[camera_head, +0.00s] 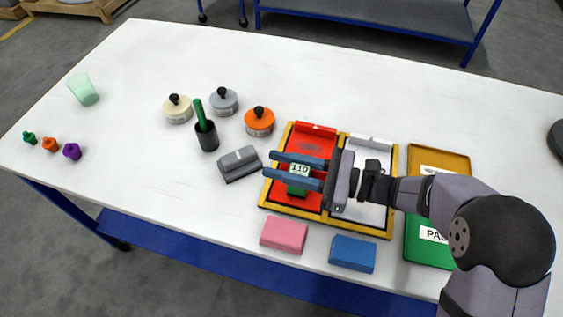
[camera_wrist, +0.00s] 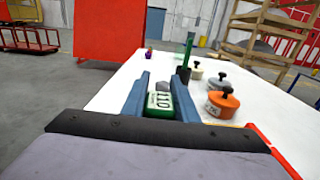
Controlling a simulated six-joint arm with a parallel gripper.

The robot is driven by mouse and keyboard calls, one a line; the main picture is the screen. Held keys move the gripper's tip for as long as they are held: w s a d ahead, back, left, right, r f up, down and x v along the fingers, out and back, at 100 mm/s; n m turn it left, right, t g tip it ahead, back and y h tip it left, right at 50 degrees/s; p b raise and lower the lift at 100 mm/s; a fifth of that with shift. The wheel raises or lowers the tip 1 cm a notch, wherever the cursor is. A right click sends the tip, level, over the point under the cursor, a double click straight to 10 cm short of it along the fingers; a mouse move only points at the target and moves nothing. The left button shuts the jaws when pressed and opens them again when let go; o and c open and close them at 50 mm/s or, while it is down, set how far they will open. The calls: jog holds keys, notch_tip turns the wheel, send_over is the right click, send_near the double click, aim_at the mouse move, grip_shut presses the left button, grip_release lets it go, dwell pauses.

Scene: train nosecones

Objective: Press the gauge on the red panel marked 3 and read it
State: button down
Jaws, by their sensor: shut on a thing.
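My gripper (camera_head: 270,164) has its two blue fingers shut on the sides of a green gauge (camera_head: 297,190). The gauge's pale display reads 110 in the head view. The gauge (camera_wrist: 160,101) also shows between the fingers in the wrist view. The gauge is over the red panel (camera_head: 307,146), which lies in the left half of a yellow frame (camera_head: 282,207). I cannot tell whether the gauge touches the panel. The panel bears a dark marking, too small to read; my fingers hide part of the panel.
A white panel (camera_head: 371,142) fills the frame's right half. A grey block (camera_head: 238,164), dark cup (camera_head: 207,136) and several knobbed discs, one orange (camera_head: 259,122), stand to the left. Pink (camera_head: 284,234) and blue (camera_head: 352,252) blocks lie in front. Yellow and green trays (camera_head: 425,250) are right.

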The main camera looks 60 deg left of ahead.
notch_tip(320, 180, up, 7)
jog(key=p, duration=0.5)
jog(key=shift+f, duration=0.15)
dwell(1.8)
